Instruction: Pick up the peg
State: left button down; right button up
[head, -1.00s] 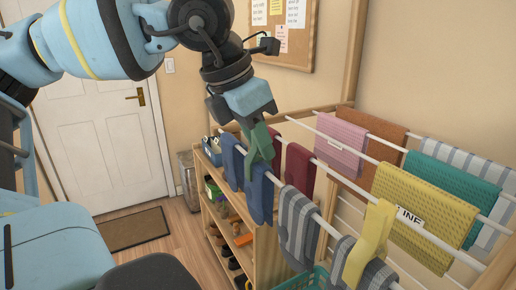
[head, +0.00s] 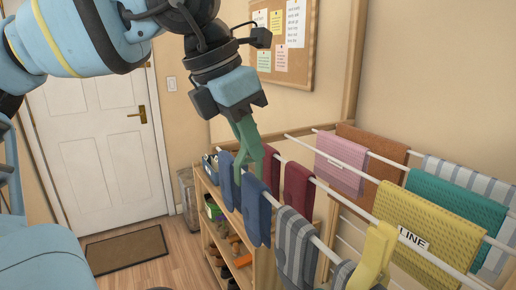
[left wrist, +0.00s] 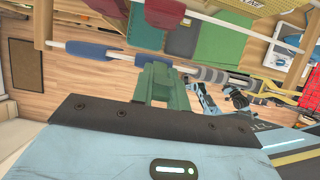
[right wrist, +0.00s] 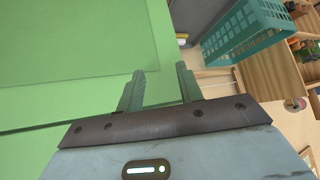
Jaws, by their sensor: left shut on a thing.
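A green peg (head: 248,148) points down from my left gripper (head: 240,118), which is shut on its upper end. Its legs spread downward near the front rail, between two blue cloths; I cannot tell whether they still touch the rail. In the left wrist view the green peg (left wrist: 155,82) shows in front of the jaws, close to its similar green fingers. A yellow peg (head: 373,255) sits on the front rail over a grey striped cloth. My right gripper (right wrist: 158,85) shows only in its own wrist view, fingers apart and empty, before a plain green surface.
The drying rack's rails (head: 322,186) carry several cloths, among them a yellow one (head: 425,225) with a label. A wooden shoe shelf (head: 265,265) stands beyond the front rail. A teal basket (right wrist: 247,30) shows in the right wrist view. A door (head: 95,150) is at the back left.

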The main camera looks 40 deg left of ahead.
pick_arm(q)
jog(key=s+d+r, duration=0.1)
jog(key=s, duration=1.3)
jog(key=shift+s+r, duration=0.2)
dwell(0.9)
